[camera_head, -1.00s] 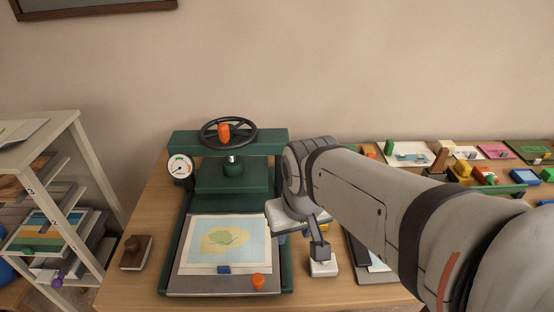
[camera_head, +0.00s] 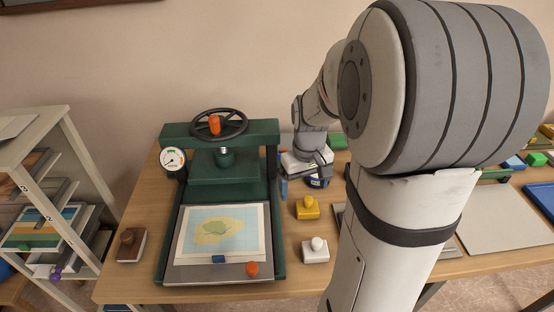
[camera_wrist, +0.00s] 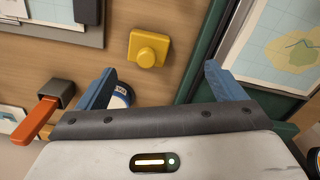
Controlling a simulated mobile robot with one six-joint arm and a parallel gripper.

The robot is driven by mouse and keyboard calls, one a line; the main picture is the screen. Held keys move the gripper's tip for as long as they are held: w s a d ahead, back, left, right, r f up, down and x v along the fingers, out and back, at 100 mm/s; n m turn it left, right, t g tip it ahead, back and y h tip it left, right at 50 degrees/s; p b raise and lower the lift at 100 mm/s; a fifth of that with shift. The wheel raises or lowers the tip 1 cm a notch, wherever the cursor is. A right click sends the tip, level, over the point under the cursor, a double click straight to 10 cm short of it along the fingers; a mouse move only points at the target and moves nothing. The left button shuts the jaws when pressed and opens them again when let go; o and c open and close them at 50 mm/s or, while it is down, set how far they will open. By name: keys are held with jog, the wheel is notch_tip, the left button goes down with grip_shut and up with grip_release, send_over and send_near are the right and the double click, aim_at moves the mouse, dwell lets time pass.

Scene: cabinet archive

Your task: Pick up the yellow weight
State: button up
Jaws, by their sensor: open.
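The yellow weight (camera_head: 307,208), a block with a round knob on top, stands on the wooden table right of the green press. In the wrist view the yellow weight (camera_wrist: 148,48) lies just beyond the fingertips, between their lines and apart from them. My gripper (camera_wrist: 160,70) is open and empty, its two blue fingers spread wide. In the head view my gripper (camera_head: 318,176) is behind the yellow weight, beside the press; its fingers are hard to make out there.
The green press (camera_head: 222,165) stands close on the left, with a map (camera_head: 222,232) on its bed. A white weight (camera_head: 315,250) stands in front of the yellow one. An orange-handled tool (camera_wrist: 38,120) is left of my gripper in the wrist view. My arm hides much of the table's right.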

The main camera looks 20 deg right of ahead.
aim_at(309, 198)
jog(key=shift+w+d+f, duration=0.45)
jog(key=shift+d+f, duration=0.25)
jog(key=shift+d, duration=0.15)
notch_tip(309, 198, down, 8)
jog(key=shift+d+r+p, duration=0.15)
jog(key=shift+r+p, duration=0.05)
jog(key=shift+p, duration=0.15)
jog(key=shift+c, duration=0.2)
jog(key=c, duration=1.5)
